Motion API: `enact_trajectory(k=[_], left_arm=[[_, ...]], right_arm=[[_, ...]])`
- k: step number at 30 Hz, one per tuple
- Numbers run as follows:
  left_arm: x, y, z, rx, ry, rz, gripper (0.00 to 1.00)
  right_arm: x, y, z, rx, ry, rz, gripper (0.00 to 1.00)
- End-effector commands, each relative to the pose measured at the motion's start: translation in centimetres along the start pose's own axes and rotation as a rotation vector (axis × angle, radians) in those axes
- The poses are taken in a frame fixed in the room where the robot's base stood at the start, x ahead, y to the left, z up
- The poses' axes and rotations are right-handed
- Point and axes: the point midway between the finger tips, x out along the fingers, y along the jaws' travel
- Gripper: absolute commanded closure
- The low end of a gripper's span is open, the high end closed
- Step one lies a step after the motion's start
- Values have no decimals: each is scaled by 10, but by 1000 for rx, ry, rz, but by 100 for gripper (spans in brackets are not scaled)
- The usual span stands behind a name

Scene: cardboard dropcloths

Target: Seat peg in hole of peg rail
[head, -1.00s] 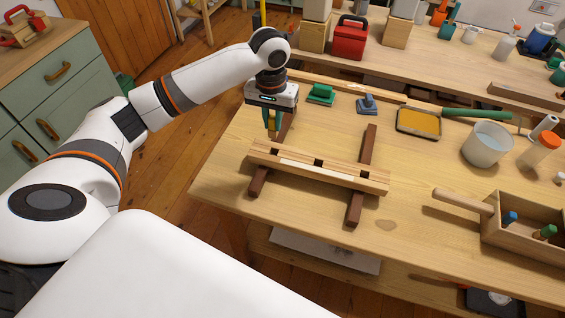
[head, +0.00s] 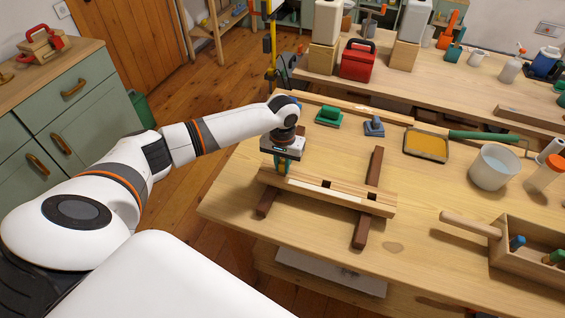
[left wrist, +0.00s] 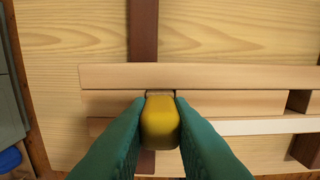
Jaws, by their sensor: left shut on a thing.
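The peg rail (head: 347,198) is a pale wooden bar lying across two dark brown runners on the workbench. Two dark square holes show in it, a middle one (head: 327,184) and a right one (head: 371,196). My left gripper (head: 281,168) is low at the rail's left end and hides that part in the head view. In the left wrist view its green fingers are shut on the yellow peg (left wrist: 160,122). The peg's far end meets a dark-edged slot in the rail; how deep it sits is hidden. My right gripper is not in view.
The dark runners (head: 361,230) stick out in front of and behind the rail. A green block (head: 328,116), a blue tool (head: 374,125) and a yellow paint tray (head: 427,145) lie behind. A wooden toolbox (head: 525,245) stands at right. The bench's left edge is close to the gripper.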

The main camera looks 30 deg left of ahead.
Motion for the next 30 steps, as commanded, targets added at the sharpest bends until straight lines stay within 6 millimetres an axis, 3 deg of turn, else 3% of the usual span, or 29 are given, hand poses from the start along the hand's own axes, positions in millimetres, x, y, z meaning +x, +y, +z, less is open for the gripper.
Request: enact_trajectory(k=[7, 8, 12, 23, 30], left_arm=[[2, 0, 0, 0, 1, -1, 100], [3, 0, 0, 0, 0, -1, 79], [2, 0, 0, 0, 0, -1, 59], [-4, 0, 0, -1, -1, -1, 59], [-46, -1, 1, 1, -5, -3, 59]], right_arm=[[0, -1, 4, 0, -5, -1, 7], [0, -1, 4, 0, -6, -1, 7], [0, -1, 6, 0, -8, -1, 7], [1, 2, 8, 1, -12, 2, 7], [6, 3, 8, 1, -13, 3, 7]])
